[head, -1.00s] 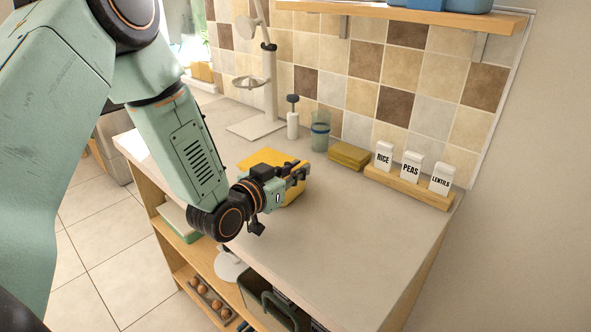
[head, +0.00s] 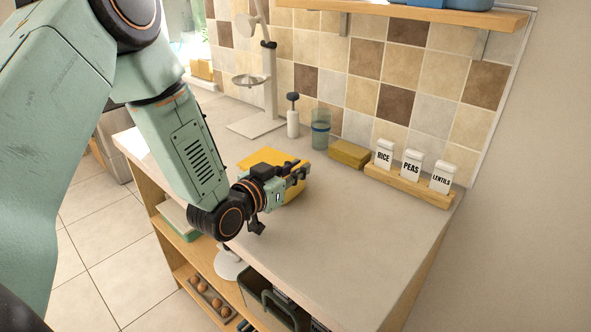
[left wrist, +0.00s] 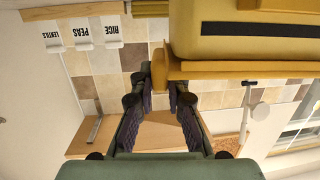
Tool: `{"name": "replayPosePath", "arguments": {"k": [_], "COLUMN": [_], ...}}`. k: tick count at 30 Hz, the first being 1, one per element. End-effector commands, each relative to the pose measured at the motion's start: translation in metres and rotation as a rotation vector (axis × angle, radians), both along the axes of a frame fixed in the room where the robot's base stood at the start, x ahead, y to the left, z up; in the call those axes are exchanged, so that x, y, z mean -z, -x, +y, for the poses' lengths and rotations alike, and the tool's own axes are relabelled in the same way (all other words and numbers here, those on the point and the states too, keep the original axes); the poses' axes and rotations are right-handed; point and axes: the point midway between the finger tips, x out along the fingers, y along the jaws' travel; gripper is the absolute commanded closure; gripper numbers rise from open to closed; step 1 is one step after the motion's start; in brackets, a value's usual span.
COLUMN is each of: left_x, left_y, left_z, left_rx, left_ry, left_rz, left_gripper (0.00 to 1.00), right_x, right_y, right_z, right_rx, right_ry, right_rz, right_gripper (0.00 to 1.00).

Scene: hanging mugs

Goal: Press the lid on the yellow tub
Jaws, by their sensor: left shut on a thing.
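The yellow tub (left wrist: 250,48) fills the top right of the left wrist view, which shows the scene upside down. A yellow lid (left wrist: 235,70) with a projecting edge lies along its rim. I cannot tell whether the lid is fully seated. My left gripper (head: 299,171) is over the counter in the head view, hiding much of the yellow piece (head: 262,159) under and behind it. In the left wrist view the left fingers (left wrist: 167,80) are shut on the lid's end. My right gripper is not in view.
A mustard block (head: 349,154), a blue-green glass (head: 320,130) and a soap bottle (head: 293,122) stand by the tiled wall. Labelled canisters (head: 411,167) stand on a wooden base at right. The counter (head: 350,230) is clear at front right.

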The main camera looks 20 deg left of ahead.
Motion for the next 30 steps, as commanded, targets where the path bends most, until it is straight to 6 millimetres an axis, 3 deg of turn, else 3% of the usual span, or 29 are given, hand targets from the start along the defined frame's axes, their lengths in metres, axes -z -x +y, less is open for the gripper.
{"name": "replayPosePath", "arguments": {"k": [30], "left_x": [0.0054], "left_y": [-0.0003], "left_z": [0.0004], "left_rx": [0.000], "left_ry": [0.000], "left_rz": [0.000], "left_gripper": [1.00], "right_x": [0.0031], "right_y": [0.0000], "right_z": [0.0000], "right_rx": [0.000], "right_ry": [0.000], "right_rz": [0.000], "right_gripper": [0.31]}}
